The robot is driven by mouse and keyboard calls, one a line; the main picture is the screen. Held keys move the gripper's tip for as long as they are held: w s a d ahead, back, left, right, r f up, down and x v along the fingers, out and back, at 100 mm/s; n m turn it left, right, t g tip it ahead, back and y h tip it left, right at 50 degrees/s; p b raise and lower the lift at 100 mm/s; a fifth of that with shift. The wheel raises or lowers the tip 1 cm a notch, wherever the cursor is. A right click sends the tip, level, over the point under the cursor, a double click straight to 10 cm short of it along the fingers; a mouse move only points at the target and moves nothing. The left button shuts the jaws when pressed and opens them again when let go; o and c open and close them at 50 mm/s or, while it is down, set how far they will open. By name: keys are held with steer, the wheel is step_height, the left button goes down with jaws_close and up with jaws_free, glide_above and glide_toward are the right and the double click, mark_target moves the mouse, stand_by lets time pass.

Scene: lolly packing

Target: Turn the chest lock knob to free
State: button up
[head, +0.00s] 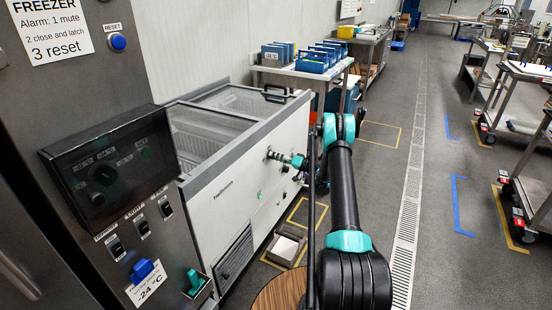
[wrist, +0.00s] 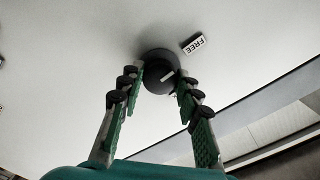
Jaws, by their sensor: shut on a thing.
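The chest freezer (head: 235,180) is white and stands at the left in the head view, its front facing my arm. The lock knob (wrist: 158,62) is dark and round on the white panel in the wrist view. A short white mark on its face slants slightly up to the right. A label reading FREE (wrist: 194,43), upside down in this view, sits up and right of the knob. My gripper (wrist: 160,80) is shut on the knob, one finger on each side. In the head view my gripper (head: 273,155) reaches the freezer's front; the knob is too small to make out there.
A dark control panel (head: 105,168) with switches stands close at the left. An open grey box (head: 286,248) is on the floor by the freezer. A table with blue bins (head: 310,66) stands behind it. Carts line the right; the aisle between is clear.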

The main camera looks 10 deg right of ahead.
steer(key=shift+s+f, duration=0.1)
stand_by(0.3)
steer(key=o, duration=1.2)
steer(key=shift+c, duration=0.2)
steer(key=shift+d, duration=0.1)
steer(key=v, duration=1.2)
